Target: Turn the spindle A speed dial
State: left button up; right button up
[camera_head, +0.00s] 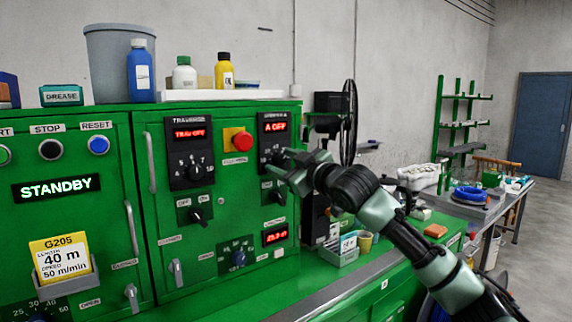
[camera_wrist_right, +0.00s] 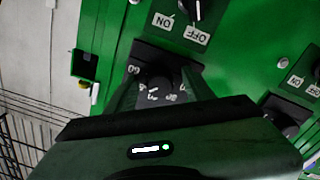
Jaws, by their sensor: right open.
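The spindle A speed dial is a black knob (camera_wrist_right: 158,86) on a dark plate with pale numbers around it. In the head view, its dark panel (camera_head: 273,142) sits on the right part of the green cabinet, under a red display reading "A OFF". My right gripper (camera_head: 283,168) is at this panel and covers most of the dial there. In the wrist view, the fingers of my right gripper (camera_wrist_right: 160,92) are open, one on each side of the knob. Whether they touch it, I cannot tell. My left gripper is not in view.
An ON/OFF switch (camera_head: 276,193) sits below the dial panel. A red emergency button (camera_head: 241,141) and the traverse dial (camera_head: 195,168) are to the left. Bottles stand on the cabinet top. A cluttered bench (camera_head: 480,195) stands at the right.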

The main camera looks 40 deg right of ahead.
jog(key=shift+s+f, duration=0.2)
jog(key=shift+s, duration=0.05)
jog(key=s+a+b, duration=0.1)
jog(key=s+b, duration=0.5)
jog(key=s, duration=0.1)
dwell(0.4)
